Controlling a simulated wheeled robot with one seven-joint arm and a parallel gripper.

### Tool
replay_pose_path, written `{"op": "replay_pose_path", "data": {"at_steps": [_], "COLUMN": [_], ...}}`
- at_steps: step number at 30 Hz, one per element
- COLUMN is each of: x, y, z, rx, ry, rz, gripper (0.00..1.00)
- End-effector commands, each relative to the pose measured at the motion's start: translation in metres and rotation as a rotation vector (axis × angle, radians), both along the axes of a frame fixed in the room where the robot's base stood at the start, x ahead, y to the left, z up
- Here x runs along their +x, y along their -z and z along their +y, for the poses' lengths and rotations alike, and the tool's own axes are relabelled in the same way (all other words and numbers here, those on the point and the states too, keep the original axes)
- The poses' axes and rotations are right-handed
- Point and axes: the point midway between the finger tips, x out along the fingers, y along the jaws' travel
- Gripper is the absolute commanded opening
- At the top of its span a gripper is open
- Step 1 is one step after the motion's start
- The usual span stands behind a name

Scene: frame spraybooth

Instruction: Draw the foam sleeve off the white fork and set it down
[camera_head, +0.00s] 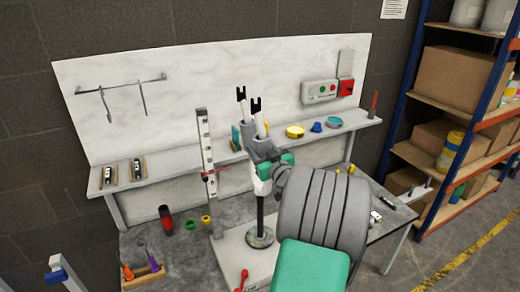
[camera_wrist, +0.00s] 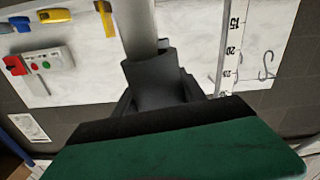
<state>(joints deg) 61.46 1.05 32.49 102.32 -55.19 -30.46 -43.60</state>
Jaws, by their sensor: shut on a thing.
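A similar grey cover shows on the other leg (camera_head: 243,110). My gripper (camera_head: 264,162) is shut on the sleeve, low on the nearer leg. In the wrist view the dark grey sleeve (camera_wrist: 152,82) sits between my fingers, with the pale leg (camera_wrist: 138,30) rising out of it. The sleeve's lower part is hidden by my gripper.
A tall white ruler (camera_head: 206,150) stands just left of the fork. The shelf behind holds a yellow roll (camera_head: 295,131), a blue item (camera_head: 316,127) and a teal bowl (camera_head: 334,122). A tool block (camera_head: 143,273) is front left.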

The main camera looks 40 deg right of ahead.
Motion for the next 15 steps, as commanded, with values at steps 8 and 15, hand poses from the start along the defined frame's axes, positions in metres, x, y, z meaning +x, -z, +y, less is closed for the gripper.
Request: {"op": "replay_pose_path", "data": {"at_steps": [8,15], "x": [0.000,0.001], "y": [-0.003,-0.015], "z": [0.000,0.003], "rx": [0.000,-0.002], "ry": [0.000,-0.001], "rz": [-0.001,-0.002], "gripper": [0.03,0.03]}}
